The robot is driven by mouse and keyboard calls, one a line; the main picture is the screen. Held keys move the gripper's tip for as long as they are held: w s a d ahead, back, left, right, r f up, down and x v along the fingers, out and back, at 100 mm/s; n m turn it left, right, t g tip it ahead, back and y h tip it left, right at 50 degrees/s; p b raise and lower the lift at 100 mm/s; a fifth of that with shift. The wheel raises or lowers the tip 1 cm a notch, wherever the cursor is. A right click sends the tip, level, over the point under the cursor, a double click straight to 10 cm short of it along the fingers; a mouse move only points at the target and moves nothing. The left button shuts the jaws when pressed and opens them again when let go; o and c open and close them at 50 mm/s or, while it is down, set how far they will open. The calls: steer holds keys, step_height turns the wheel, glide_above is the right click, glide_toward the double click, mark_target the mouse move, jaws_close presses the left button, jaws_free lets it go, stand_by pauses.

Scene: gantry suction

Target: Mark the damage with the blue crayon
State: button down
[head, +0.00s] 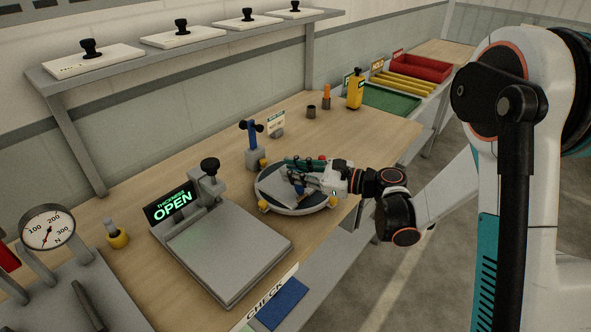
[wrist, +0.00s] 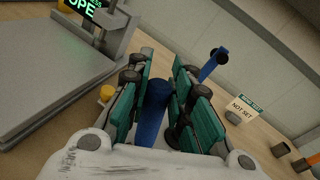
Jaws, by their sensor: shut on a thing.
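My gripper (head: 303,180) is over the round grey turntable (head: 296,211) at the bench's front edge. In the wrist view its green-padded fingers (wrist: 155,95) are shut on a blue crayon (wrist: 152,112), which points away from the palm. A bit of blue also shows under the fingers in the head view. A flat grey piece (head: 272,184) lies on the turntable, partly covered by my gripper. I cannot make out any damage on it, nor whether the crayon touches it.
A blue lever on a grey stand (head: 254,158) is close behind the turntable. A press with an "OPEN" display (head: 172,203) stands to the left. A "NOT SET" card (wrist: 241,108), dark cup (head: 311,111), orange crayon (head: 327,91) and yellow bottle (head: 355,92) are farther back.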

steer(key=shift+s+a+b, duration=0.35)
steer(key=shift+s+a, duration=0.65)
steer(key=shift+s, duration=0.3)
stand_by(0.5)
step_height(320, 180, up, 7)
steer(key=p, duration=0.4)
stand_by(0.5)
steer(key=shift+w, duration=0.1)
steer(key=w+d+m+t+h, duration=0.3)
steer(key=d+m+h, duration=0.1)
steer(key=d, duration=0.6)
steer(key=w+d+m+t+h, duration=0.4)
steer(key=d+m+h, duration=0.1)
steer(key=d, duration=0.6)
steer(key=w+d+m+t+h, duration=0.4)
steer(key=d+h, duration=0.2)
steer(key=d, duration=0.4)
steer(key=shift+w+d+r+m+h, duration=0.25)
steer(key=shift+r+m+h, duration=0.05)
steer(key=shift+m+h, duration=0.1)
